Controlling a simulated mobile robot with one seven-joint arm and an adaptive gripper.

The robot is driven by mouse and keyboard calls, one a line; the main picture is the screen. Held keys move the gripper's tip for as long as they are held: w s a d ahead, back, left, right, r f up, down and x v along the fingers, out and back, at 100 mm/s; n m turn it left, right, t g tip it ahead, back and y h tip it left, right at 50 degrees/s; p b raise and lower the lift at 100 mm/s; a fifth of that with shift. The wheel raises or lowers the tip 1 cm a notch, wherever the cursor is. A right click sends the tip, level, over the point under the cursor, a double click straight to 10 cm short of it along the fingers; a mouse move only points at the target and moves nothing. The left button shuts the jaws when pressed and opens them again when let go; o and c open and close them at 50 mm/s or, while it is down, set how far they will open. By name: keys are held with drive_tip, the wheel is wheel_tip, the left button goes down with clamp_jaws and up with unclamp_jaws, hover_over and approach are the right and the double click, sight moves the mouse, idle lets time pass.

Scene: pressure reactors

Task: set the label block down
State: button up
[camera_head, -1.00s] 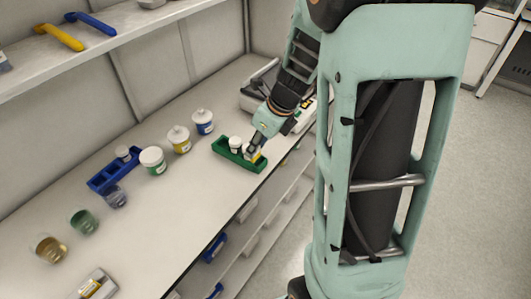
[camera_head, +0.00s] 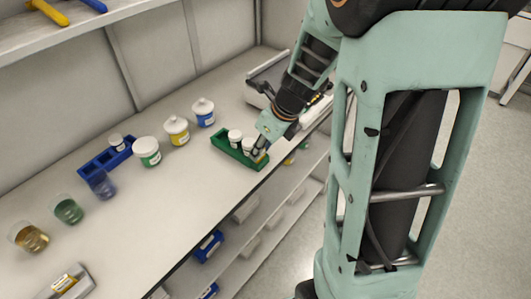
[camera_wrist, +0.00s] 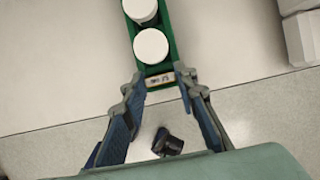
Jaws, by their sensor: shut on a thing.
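The label block (camera_wrist: 160,80) is a small pale beige block with dark lettering in the wrist view. It sits between my fingertips at the near end of a green rack (camera_wrist: 174,47). My gripper (camera_wrist: 161,82) is shut on it. I cannot tell whether the block rests on the rack. In the head view my gripper (camera_head: 259,153) is low over the right end of the green rack (camera_head: 227,152). There the fingers largely hide the block.
Two white-capped vials (camera_head: 235,135) stand in the green rack. White-lidded jars (camera_head: 177,130), a blue rack (camera_head: 96,168) and beakers (camera_head: 68,209) stand to the left on the bench (camera_head: 150,215). A grey device (camera_head: 268,75) stands behind. The bench's front edge is close to my gripper.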

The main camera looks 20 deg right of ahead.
drive_tip(key=shift+f, duration=0.45)
drive_tip(key=o, duration=0.8)
drive_tip(key=shift+r, duration=0.35)
drive_tip(key=p+v, duration=0.3)
drive_tip(key=v, duration=0.8)
drive_tip(key=shift+s+r, duration=0.2)
drive_tip(key=shift+r, duration=0.05)
drive_tip(key=shift+d, duration=0.15)
